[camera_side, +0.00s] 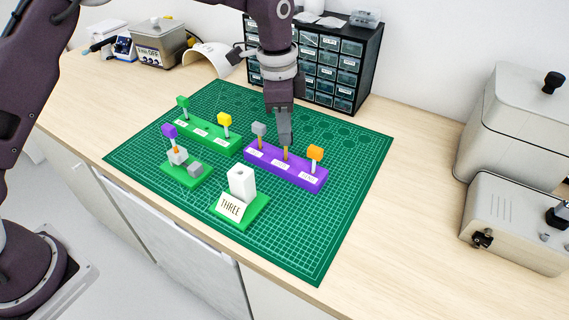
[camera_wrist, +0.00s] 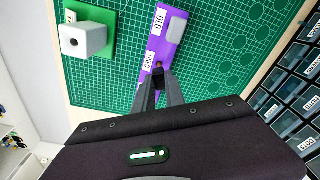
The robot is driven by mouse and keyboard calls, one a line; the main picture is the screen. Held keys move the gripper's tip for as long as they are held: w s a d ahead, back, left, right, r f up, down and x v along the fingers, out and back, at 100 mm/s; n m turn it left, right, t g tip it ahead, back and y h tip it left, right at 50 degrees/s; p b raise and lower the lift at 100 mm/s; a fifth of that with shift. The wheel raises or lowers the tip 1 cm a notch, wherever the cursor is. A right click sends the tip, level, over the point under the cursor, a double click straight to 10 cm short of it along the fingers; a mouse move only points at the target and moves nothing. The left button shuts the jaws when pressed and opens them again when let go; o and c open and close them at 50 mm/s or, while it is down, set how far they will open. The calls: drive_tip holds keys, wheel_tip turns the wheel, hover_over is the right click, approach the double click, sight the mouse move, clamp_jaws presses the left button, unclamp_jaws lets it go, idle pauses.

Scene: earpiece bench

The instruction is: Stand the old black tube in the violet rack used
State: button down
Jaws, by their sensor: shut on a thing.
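The violet rack (camera_side: 318,189) lies on the green mat, with three labels along its front. It also shows in the wrist view (camera_wrist: 154,42), where two labels read OLD and USED. My gripper (camera_side: 285,142) is shut over the rack's middle place, beside the USED label; its fingertips show in the wrist view (camera_wrist: 159,74). A thin amber stem (camera_side: 286,155) points down from the jaws to the rack, upright. A grey-topped tube (camera_side: 258,130) stands at the left place and an orange-topped tube (camera_side: 315,153) at the right.
A green rack (camera_side: 207,136) holds green-topped and yellow-topped tubes. A small green stand (camera_side: 186,174) bears a violet-topped tube and a grey block. A white block (camera_side: 242,182) labelled THREE stands in front. A drawer cabinet (camera_side: 345,70) stands behind. The mat's right side is clear.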

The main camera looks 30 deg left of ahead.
drive_tip(key=shift+f, duration=0.3)
drive_tip(key=c, duration=1.3)
unclamp_jaws()
drive_tip(key=r, duration=0.6)
drive_tip(key=shift+s+a+r, duration=0.1)
drive_tip(key=shift+a+r, duration=0.1)
drive_tip(key=shift+r, duration=0.4)
